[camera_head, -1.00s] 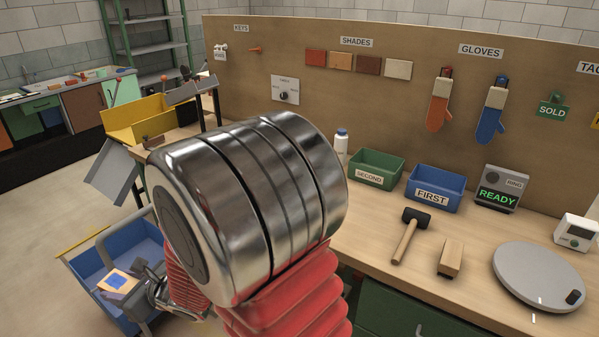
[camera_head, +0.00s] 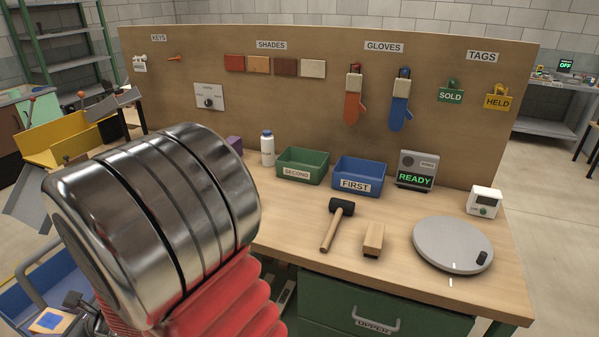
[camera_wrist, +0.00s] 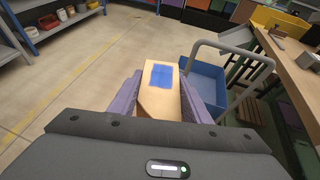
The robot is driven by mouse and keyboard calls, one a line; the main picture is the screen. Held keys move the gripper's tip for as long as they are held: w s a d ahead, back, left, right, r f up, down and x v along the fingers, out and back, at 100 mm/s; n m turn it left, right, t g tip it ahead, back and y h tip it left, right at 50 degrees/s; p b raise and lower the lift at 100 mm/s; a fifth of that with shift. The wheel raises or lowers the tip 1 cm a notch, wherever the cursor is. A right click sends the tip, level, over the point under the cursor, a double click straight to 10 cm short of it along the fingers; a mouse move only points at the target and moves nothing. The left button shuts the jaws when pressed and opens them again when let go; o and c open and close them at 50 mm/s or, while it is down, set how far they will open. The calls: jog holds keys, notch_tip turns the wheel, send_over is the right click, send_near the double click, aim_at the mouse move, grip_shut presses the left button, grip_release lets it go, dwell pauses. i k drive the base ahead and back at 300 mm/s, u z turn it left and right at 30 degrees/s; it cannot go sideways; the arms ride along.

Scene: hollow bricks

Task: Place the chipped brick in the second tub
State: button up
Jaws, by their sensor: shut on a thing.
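My gripper (camera_wrist: 160,88) is shut on a tan brick (camera_wrist: 157,103) with a blue patch on its upper face, in the wrist view. The purple fingers press its two sides, and it is held in the air near the blue cart. I cannot clearly make out a chip on it. The brick also shows at the lower left of the head view (camera_head: 45,324). The second tub is the green open box labelled SECOND (camera_head: 303,167), on the bench near the board, far from my gripper. The blue tub labelled FIRST (camera_head: 358,178) stands to its right.
The wooden bench (camera_head: 300,232) also holds a white bottle (camera_head: 267,149), a mallet (camera_head: 337,222), a wooden block (camera_head: 373,240), a round grey turntable (camera_head: 452,244) and a READY box (camera_head: 416,171). The blue cart (camera_wrist: 205,84) with its grey handle stands beside the held brick. Open floor lies left.

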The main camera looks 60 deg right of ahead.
aim_at(301, 175)
jog(key=z, duration=1.05)
jog(key=i, duration=0.95)
jog(key=z, duration=0.1)
